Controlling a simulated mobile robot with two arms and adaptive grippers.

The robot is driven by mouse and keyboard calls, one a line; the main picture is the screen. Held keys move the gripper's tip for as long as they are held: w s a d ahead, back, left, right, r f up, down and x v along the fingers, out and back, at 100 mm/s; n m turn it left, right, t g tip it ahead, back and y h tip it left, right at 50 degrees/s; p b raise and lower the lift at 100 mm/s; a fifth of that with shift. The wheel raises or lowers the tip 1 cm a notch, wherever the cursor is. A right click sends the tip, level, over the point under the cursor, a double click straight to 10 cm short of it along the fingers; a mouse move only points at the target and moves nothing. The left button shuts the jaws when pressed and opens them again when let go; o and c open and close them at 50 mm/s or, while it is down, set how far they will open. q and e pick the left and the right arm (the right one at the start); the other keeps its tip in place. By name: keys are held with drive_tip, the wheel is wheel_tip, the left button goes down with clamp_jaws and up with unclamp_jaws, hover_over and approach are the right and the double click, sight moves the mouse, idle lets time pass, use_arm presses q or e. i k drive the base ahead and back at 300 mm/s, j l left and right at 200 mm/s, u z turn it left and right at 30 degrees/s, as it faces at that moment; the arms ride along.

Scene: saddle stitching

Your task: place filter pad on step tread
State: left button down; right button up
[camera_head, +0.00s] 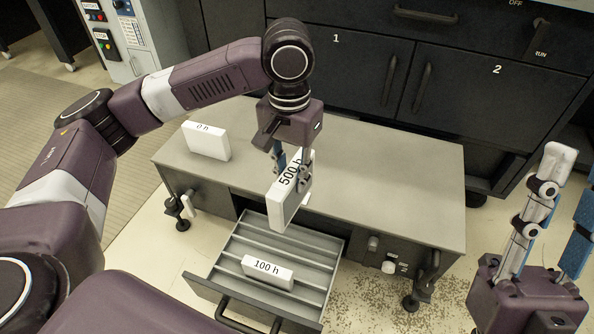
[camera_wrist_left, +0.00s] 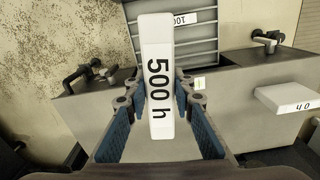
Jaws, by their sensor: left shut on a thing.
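My left gripper (camera_head: 291,172) is shut on a white filter pad marked 500 h (camera_head: 281,208), held tilted on end above the front edge of the step and the open drawer. In the left wrist view the 500 h pad (camera_wrist_left: 158,85) stands between the blue finger pads. The grey step tread (camera_head: 385,185) is the broad flat top of the low unit. A second white pad marked 0 h (camera_head: 206,141) rests on its far left part. A third pad marked 100 h (camera_head: 267,271) lies in the drawer. My right gripper (camera_head: 570,178) is empty, its fingers apart, at the lower right.
The ribbed grey drawer (camera_head: 318,268) is pulled out from the front of the step. Black cabinets (camera_head: 350,75) numbered 1 and 2 stand behind. The middle and right of the tread are clear. Knobs (camera_head: 388,267) and clamp feet sit along the step's front.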

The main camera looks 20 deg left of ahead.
sight(396, 199)
drive_tip(key=l+u, duration=0.1)
drive_tip(key=l, duration=0.7)
drive_tip(key=i+l, duration=0.45)
drive_tip(key=i, duration=0.2)
drive_tip(key=j+u, duration=0.05)
